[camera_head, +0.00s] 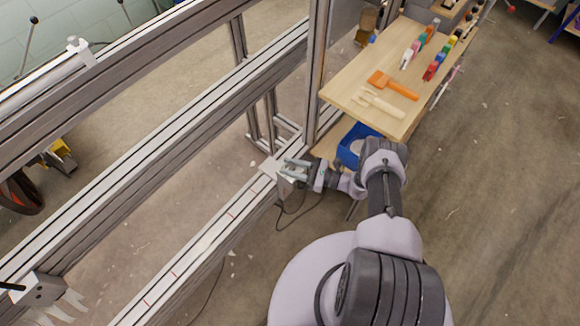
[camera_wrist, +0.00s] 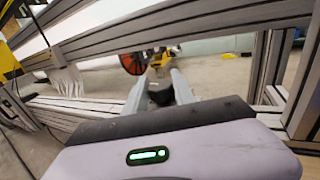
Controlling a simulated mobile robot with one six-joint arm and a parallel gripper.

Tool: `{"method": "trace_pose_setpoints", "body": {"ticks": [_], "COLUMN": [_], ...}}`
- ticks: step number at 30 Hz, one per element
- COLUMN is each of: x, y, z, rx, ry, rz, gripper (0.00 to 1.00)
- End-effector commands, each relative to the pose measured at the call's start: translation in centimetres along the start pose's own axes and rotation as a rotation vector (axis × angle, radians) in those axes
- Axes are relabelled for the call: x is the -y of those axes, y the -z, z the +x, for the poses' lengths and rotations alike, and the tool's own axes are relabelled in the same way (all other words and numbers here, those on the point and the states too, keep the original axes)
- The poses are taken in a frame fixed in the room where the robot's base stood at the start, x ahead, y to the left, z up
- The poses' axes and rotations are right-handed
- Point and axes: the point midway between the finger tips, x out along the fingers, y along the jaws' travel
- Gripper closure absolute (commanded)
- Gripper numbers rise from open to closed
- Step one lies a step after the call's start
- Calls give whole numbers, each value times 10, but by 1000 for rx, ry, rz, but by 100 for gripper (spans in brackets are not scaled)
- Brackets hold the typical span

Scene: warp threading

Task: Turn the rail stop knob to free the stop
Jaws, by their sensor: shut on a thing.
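My gripper (camera_head: 290,168) is at the far end of the low metal rail (camera_head: 205,245), beside a pale metal block that looks like the rail stop (camera_head: 268,165). In the wrist view, my two grey fingers (camera_wrist: 160,88) stand on either side of a small black knob (camera_wrist: 160,97) and are shut on it. The knob is hidden by the fingers in the head view. How far the knob is turned cannot be told.
A wooden shelf (camera_head: 345,85) with orange and pale tools and coloured pieces stands just above my arm, with a blue bin (camera_head: 352,142) below. A metal upright (camera_head: 318,65) is close by. A bracket with a black lever (camera_head: 40,288) sits at lower left.

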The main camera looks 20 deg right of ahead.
Motion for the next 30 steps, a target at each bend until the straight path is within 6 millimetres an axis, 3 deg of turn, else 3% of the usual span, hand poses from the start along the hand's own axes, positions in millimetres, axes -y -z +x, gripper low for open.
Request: {"method": "trace_pose_setpoints", "body": {"ticks": [11,12,15,25,30], "x": [0,0,0,0,0], "y": [0,0,0,-4,-41], "z": [0,0,0,0,0], "rx": [-3,-3,-3,-3,-3], "ry": [-65,-65,-64,-64,-64], "rz": [2,2,2,1,0], "gripper": [100,65,47,47,47]}}
